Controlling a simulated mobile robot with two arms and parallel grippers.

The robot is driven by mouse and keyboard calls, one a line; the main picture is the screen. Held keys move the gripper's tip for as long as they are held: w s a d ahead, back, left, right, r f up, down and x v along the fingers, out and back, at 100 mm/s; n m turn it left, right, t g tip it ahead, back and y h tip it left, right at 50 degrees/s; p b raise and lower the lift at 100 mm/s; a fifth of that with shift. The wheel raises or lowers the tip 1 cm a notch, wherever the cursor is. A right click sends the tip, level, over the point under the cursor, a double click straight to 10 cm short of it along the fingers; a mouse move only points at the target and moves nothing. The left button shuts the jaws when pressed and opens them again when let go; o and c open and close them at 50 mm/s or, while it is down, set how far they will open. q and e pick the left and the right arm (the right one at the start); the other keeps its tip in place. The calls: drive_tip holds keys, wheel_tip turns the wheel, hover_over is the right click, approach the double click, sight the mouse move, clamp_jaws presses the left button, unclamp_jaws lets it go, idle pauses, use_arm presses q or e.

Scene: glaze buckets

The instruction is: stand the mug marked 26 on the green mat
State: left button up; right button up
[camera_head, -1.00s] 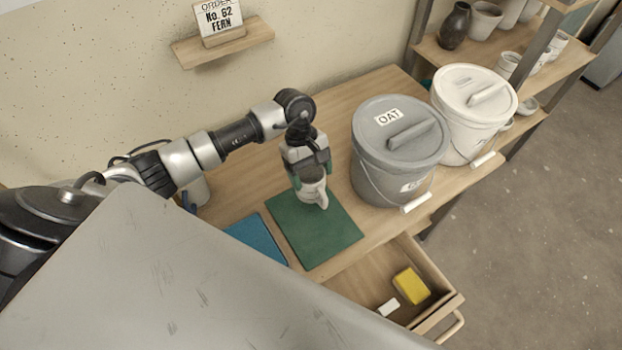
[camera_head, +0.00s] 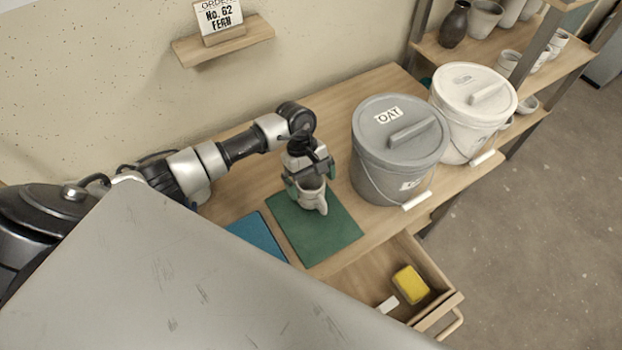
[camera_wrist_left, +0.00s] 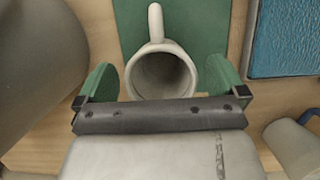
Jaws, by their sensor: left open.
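A pale grey mug (camera_head: 312,196) stands upright at the back part of the green mat (camera_head: 318,236), its handle toward the mat's front. No number can be read on it. My left gripper (camera_head: 310,185) is open around the mug, with one green finger on each side. In the left wrist view the mug (camera_wrist_left: 160,72) sits between the spread fingers with a gap on both sides, and the mat (camera_wrist_left: 205,25) shows behind it. My right gripper is not in view.
A blue mat (camera_head: 258,235) lies left of the green mat. A grey bucket labelled OAT (camera_head: 375,165) and a white bucket (camera_head: 465,125) stand to the right. An open drawer (camera_head: 440,285) below holds a yellow sponge (camera_head: 411,285) and a white block (camera_head: 387,305).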

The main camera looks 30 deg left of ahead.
use_arm(q)
drive_tip(key=shift+r+p, duration=0.25)
drive_tip(key=shift+p, duration=0.1)
drive_tip(key=b+v, duration=0.2)
drive_tip(key=v, duration=0.9)
drive_tip(key=shift+r, duration=0.4)
drive_tip(key=shift+a, duration=0.15)
